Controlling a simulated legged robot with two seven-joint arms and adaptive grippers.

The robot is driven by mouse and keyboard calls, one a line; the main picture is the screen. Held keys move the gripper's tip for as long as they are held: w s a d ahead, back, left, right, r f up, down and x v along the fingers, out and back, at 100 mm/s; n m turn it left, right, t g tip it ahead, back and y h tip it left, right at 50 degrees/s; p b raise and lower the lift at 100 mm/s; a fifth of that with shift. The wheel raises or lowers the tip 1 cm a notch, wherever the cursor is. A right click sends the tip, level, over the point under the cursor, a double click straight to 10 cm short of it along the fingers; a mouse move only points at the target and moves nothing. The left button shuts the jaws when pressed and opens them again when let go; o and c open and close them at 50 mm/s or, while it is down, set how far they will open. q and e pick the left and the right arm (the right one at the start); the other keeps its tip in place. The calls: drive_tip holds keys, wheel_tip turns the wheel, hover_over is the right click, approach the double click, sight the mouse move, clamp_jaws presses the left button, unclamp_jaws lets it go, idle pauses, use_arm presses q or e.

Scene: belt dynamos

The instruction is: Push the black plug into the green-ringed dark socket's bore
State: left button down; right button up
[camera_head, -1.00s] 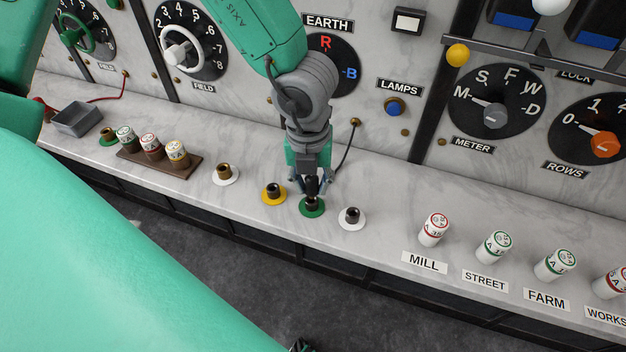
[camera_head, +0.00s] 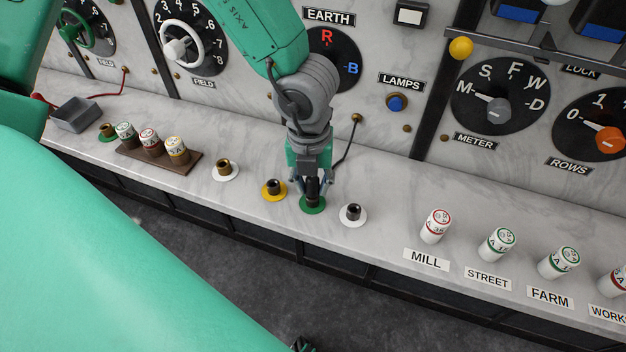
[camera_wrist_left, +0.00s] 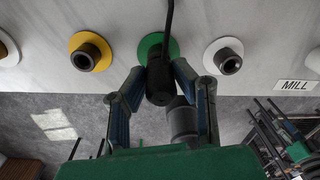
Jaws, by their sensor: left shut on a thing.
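The black plug (camera_head: 312,188) is upright between the fingers of my left gripper (camera_head: 312,181), which is shut on it. It shows in the left wrist view (camera_wrist_left: 160,84) between the two fingers, with a black cable at its top. The green ring (camera_head: 313,207) lies on the marble ledge directly under the plug. The plug's lower end meets or overlaps the dark socket in that ring. The bore is hidden, so I cannot tell how deep the plug sits. In the wrist view the green ring (camera_wrist_left: 148,46) shows behind the plug. My right gripper is not clearly in view.
A yellow-ringed socket (camera_head: 273,189) stands close left and a white-ringed dark socket (camera_head: 353,213) close right. Further left are a white-ringed brass socket (camera_head: 226,170) and a brown rack (camera_head: 160,161). Labelled white cylinders (camera_head: 436,227) stand at right. The dial panel rises behind.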

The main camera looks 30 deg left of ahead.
use_arm(q)
drive_tip(key=shift+f+b, duration=0.4)
drive_tip(key=shift+f, duration=0.3)
drive_tip(key=c, duration=1.2)
unclamp_jaws()
drive_tip(key=shift+r, duration=0.1)
drive_tip(key=r, duration=1.1)
drive_tip(key=shift+a+r, duration=0.2)
drive_tip(key=shift+r, duration=0.1)
